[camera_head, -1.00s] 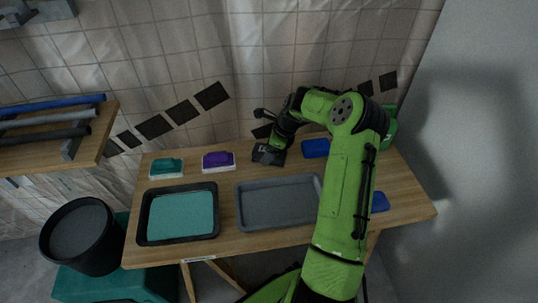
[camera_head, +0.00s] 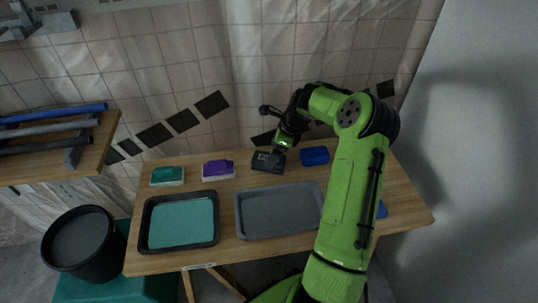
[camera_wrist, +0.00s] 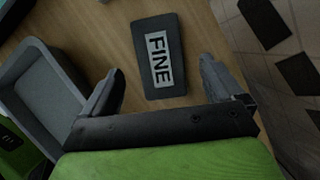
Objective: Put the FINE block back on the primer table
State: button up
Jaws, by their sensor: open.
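The FINE block (camera_head: 267,162) is dark grey and lies on the wooden table (camera_head: 226,254), behind the grey tray. In the wrist view its white label (camera_wrist: 158,60) reads FINE, and the block (camera_wrist: 150,23) lies flat on the wood. My gripper (camera_head: 279,150) is just above the block in the head view. In the wrist view my gripper (camera_wrist: 162,66) is open, with one finger on each side of the block and a gap to both. Nothing is held. The exact height between fingertips and block cannot be told.
A grey tray (camera_head: 241,233) and a black-rimmed tray with teal contents (camera_head: 180,222) fill the table's front. A teal block (camera_head: 167,175), a purple block (camera_head: 218,168) and a blue block (camera_head: 315,155) lie along the back. A black bucket (camera_head: 83,244) stands at left.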

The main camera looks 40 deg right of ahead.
jog(key=p+v, duration=0.2)
jog(key=v, duration=0.5)
jog(key=s+a+r+n+h, duration=0.2)
jog(key=s+a+r+n, duration=0.2)
jog(key=a+r+n, duration=0.4)
jog(key=s+a+r+n+h, duration=0.2)
jog(key=s+a+r+n, duration=0.25)
jog(key=a+n, duration=0.35)
jog(key=s+a+r+n+t, duration=0.1)
jog(key=s+a+n, duration=0.3)
jog(key=s, duration=0.4)
jog(key=s+a+r+n+t+y, duration=0.1)
jog(key=s+a+r+n, duration=0.1)
jog(key=s+a+n, duration=0.3)
jog(key=s+n, duration=0.2)
jog(key=s, duration=0.2)
jog(key=shift+a+n, duration=0.3)
notch_tip(320, 180, up, 13)
jog(key=p, duration=1.2)
jog(key=shift+f, duration=0.25)
jog(key=shift+w, duration=0.1)
